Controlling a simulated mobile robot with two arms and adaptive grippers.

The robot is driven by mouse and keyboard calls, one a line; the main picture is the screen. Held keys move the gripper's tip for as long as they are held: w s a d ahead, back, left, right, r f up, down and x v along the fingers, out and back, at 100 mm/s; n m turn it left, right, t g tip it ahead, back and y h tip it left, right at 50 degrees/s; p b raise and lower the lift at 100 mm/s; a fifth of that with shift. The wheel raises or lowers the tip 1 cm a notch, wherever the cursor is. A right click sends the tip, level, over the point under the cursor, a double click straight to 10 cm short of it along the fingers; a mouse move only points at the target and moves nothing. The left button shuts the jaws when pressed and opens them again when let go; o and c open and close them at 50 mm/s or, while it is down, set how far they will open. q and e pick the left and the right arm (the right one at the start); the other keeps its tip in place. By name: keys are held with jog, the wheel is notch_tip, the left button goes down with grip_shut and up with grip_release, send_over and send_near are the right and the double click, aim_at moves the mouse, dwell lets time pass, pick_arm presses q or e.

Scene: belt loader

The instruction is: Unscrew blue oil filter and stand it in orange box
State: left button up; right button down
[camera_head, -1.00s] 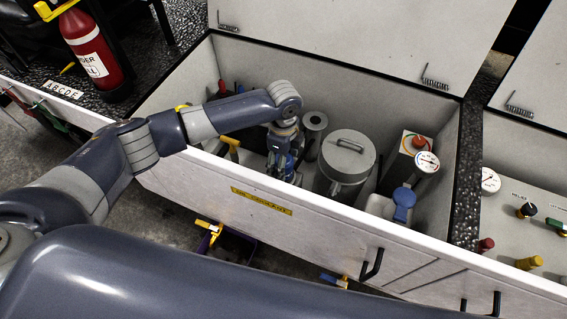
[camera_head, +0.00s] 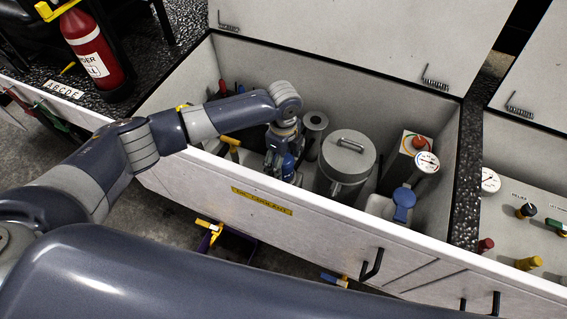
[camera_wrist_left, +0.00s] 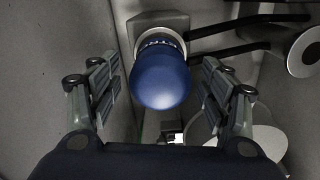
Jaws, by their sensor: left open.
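The blue oil filter (camera_wrist_left: 160,80) is a rounded blue cylinder with white lettering near its far end, seated against a grey mount (camera_wrist_left: 158,24) in the left wrist view. In the head view, part of the filter (camera_head: 289,165) shows beside my left gripper (camera_head: 280,165), down inside the open compartment. My left gripper (camera_wrist_left: 160,98) is open, with one finger on each side of the filter and visible gaps between. My right gripper is not in view. I cannot make out an orange box in these frames.
The compartment's front wall (camera_head: 270,204) stands close to my left gripper. A grey lidded canister (camera_head: 347,158) and a smaller grey cylinder (camera_head: 315,124) stand right of it. Black hoses (camera_wrist_left: 235,30) run near the filter. A dark purple bin (camera_head: 238,247) sits on the floor outside.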

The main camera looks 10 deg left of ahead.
pick_arm(q)
jog(key=m, duration=1.1)
jog(key=shift+m, duration=2.2)
